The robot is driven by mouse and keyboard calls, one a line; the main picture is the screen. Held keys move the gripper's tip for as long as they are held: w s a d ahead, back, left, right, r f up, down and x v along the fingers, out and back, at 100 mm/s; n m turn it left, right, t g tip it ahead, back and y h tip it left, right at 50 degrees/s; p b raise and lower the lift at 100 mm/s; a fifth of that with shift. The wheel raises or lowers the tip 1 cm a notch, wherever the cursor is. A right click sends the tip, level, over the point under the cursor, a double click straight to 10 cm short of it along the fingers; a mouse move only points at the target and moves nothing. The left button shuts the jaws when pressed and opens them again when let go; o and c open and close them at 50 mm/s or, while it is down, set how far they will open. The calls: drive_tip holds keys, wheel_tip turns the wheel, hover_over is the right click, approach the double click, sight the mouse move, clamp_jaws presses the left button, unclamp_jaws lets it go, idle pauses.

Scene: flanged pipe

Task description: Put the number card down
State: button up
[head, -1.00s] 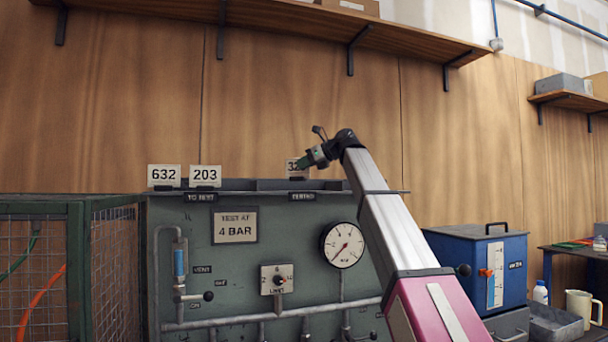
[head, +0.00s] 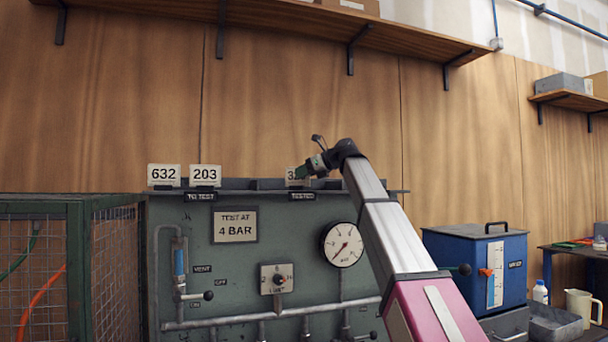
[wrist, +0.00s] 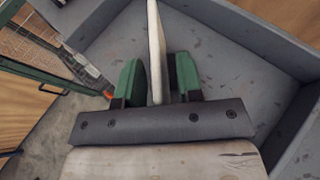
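The number card (head: 293,177), reading "32" with the rest hidden by my gripper, stands upright at the top ledge of the green panel, above the "TESTED" label. In the wrist view the card (wrist: 156,50) shows edge-on as a pale strip between the green fingers. My gripper (wrist: 157,80) is open around it, with narrow gaps between the card and the fingers. In the head view my gripper (head: 306,171) reaches the card from the right. Cards 632 (head: 164,175) and 203 (head: 205,175) stand at the ledge's left, above "TO TEST".
The green panel (head: 240,265) carries a gauge (head: 342,244), a "TEST AT 4 BAR" sign (head: 235,225), valves and pipes. A mesh cage (head: 75,260) stands left and a blue box (head: 480,265) right. The ledge between 203 and my card is clear.

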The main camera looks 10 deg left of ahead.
drive_tip(key=v, duration=1.2)
